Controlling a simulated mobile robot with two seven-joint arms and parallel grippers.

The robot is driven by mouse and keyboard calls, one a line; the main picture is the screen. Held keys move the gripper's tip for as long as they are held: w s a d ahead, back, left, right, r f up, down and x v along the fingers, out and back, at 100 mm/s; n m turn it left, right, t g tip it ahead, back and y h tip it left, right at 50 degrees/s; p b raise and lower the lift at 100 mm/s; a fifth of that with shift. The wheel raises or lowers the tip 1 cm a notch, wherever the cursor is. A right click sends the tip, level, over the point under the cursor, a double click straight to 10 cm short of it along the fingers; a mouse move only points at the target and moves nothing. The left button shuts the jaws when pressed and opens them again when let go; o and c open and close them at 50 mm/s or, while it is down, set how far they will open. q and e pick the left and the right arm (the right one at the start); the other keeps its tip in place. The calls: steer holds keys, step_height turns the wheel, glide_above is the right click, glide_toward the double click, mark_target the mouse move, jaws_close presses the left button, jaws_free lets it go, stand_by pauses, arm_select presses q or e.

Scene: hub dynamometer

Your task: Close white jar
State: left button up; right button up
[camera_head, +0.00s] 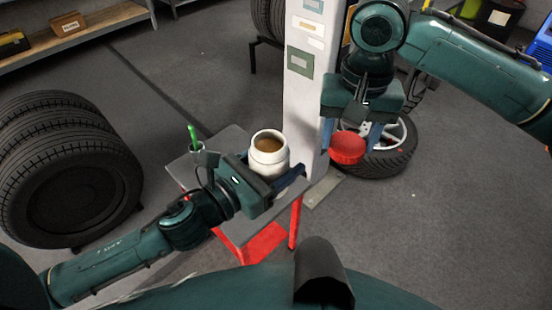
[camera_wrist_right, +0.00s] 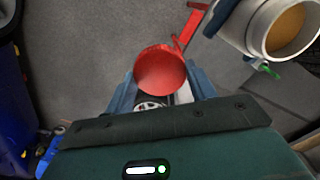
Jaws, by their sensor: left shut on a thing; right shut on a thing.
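The white jar (camera_head: 269,157) stands upright and uncovered on the grey top of a small red-legged table, with brownish contents showing inside. My left gripper (camera_head: 290,186) is shut on the jar low on its body; its fingers partly hide the jar's lower part. A round red lid (camera_head: 347,147) is held in my right gripper (camera_head: 349,140), to the right of the jar and apart from it. In the right wrist view the lid (camera_wrist_right: 160,70) sits between the blue fingers (camera_wrist_right: 160,88), and the open jar (camera_wrist_right: 275,28) shows at the upper right.
A white pillar (camera_head: 308,90) rises just behind the table (camera_head: 225,140), close to my right gripper. A wheel (camera_head: 390,150) lies behind the lid; stacked tyres (camera_head: 60,165) stand at the left.

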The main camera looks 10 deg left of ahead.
arm_select(q)
steer(key=shift+r, duration=0.1)
arm_select(e)
step_height(320, 180, up, 9)
glide_above(269, 149)
steer(key=shift+f, duration=0.1)
steer(key=shift+f, duration=2)
steer(key=shift+f, duration=0.85)
steer(key=shift+f, duration=0.55)
